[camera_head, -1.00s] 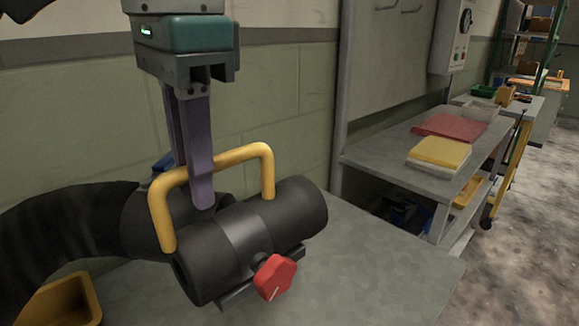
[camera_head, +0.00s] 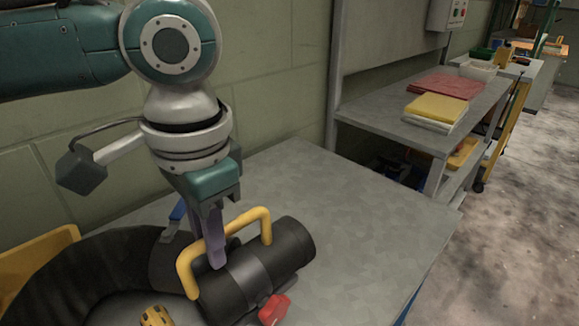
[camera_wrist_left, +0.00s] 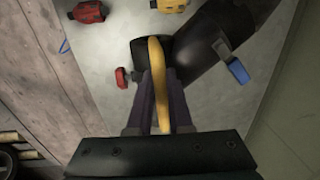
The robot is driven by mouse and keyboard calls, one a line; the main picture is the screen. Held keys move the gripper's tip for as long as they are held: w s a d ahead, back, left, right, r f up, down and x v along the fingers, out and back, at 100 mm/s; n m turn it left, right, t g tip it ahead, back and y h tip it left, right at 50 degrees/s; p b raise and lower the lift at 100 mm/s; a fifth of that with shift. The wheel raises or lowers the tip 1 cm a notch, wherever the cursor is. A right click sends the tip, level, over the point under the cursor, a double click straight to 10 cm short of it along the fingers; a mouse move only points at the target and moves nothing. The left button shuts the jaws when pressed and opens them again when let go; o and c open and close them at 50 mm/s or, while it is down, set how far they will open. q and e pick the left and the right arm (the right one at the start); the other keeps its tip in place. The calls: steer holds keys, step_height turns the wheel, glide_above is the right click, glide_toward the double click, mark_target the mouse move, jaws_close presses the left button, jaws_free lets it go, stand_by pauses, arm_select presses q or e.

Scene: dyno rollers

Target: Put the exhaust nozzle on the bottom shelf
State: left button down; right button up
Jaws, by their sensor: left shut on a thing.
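The exhaust nozzle (camera_head: 290,250) is a black cylinder with a yellow arched handle (camera_head: 262,214) and a red knob (camera_head: 273,309). It lies at the near side of the grey table in the head view. My left gripper (camera_head: 215,258) points down and is shut on the yellow handle, which also shows between the fingers in the left wrist view (camera_wrist_left: 156,62). A thick black hose (camera_head: 60,265) with a blue lever (camera_head: 178,212) meets the nozzle's back side; I cannot tell whether they are joined. The lower shelf (camera_head: 451,187) of the grey bench is partly visible. My right gripper is out of view.
The grey table (camera_head: 350,220) is clear right of the nozzle. A yellow bin (camera_head: 35,255) stands at left. The bench top holds yellow (camera_head: 436,108) and red (camera_head: 445,86) stacks. Red (camera_wrist_left: 88,12) and yellow (camera_wrist_left: 168,5) tools lie near the nozzle. The wall is close behind.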

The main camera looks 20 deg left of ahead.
arm_select(q)
steer(key=shift+f, duration=0.35)
steer(key=c, duration=1.3)
jaws_free()
steer(key=shift+f, duration=0.1)
steer(key=o, duration=0.5)
steer(key=shift+a, duration=0.1)
steer(key=shift+c, duration=0.2)
